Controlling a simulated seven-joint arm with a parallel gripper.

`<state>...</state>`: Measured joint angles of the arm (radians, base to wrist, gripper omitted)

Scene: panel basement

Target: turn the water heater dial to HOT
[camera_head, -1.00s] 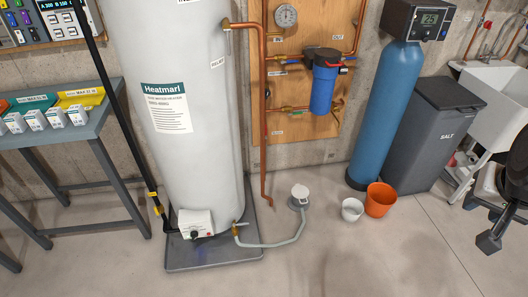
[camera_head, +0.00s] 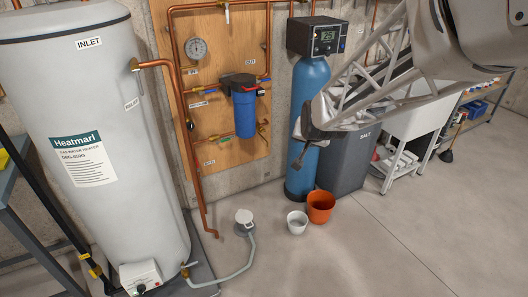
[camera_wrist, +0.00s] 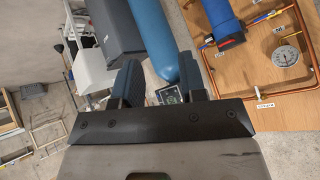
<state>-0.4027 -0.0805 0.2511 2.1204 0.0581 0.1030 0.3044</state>
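The white water heater (camera_head: 95,165) stands at the left of the head view. Its white control box (camera_head: 139,272) is at the heater's base, near the bottom edge. The dark dial (camera_head: 141,289) is on the box front, partly cut off by the frame edge; its setting cannot be read. My gripper (camera_head: 308,128) is high in front of the blue tank, well to the right of and above the dial. In the wrist view my gripper (camera_wrist: 160,62) has its two fingers apart with nothing held between them. The heater and dial are not in the wrist view.
A grey hose runs from the heater to a small floor pump (camera_head: 244,217). A white bucket (camera_head: 297,222) and an orange bucket (camera_head: 320,206) stand before the blue tank (camera_head: 305,165). A wooden pipe panel (camera_head: 220,60) is behind. The floor at lower right is clear.

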